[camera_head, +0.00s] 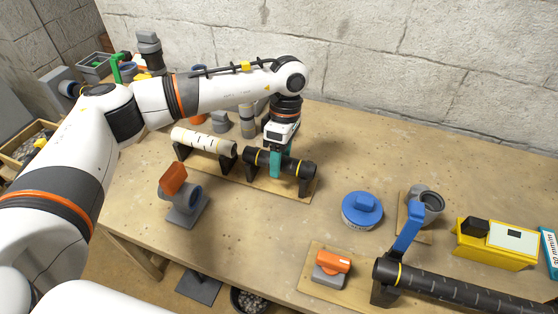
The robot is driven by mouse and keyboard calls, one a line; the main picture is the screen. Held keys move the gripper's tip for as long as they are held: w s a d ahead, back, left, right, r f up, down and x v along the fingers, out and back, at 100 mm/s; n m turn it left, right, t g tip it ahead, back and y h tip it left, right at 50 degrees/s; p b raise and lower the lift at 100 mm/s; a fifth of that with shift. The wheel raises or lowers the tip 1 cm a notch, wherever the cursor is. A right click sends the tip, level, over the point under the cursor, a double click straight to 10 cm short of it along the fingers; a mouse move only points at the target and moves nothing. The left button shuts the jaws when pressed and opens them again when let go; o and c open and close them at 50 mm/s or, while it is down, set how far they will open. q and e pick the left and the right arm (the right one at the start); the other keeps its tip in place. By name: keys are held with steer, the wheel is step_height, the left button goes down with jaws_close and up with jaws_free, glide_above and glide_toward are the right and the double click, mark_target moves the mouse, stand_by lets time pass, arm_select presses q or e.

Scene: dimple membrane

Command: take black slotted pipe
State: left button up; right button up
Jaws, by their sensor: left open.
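A short black pipe (299,168) with yellow bands lies across black supports on a wooden board, at the middle of the bench. My left gripper (278,163) points down at this pipe from above, its teal fingers at the pipe's middle. The jaws are open; one finger shows in front of the pipe and the far side is hidden. A longer black pipe (465,287) with light marks along it lies at the lower right, at the bench's front. I cannot tell slots clearly on either black pipe. My right gripper is not in view.
A white slotted pipe (203,142) rests on supports to the left. A grey fixture with an orange part (174,180) stands before it. A blue round cap (362,209), an orange-handled valve (332,267) and a yellow box (494,243) are to the right. The bench's middle front is bare.

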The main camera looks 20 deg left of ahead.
arm_select(q)
steer(key=c, duration=1.1)
steer(key=shift+o, duration=0.2)
steer(key=shift+r, duration=0.1)
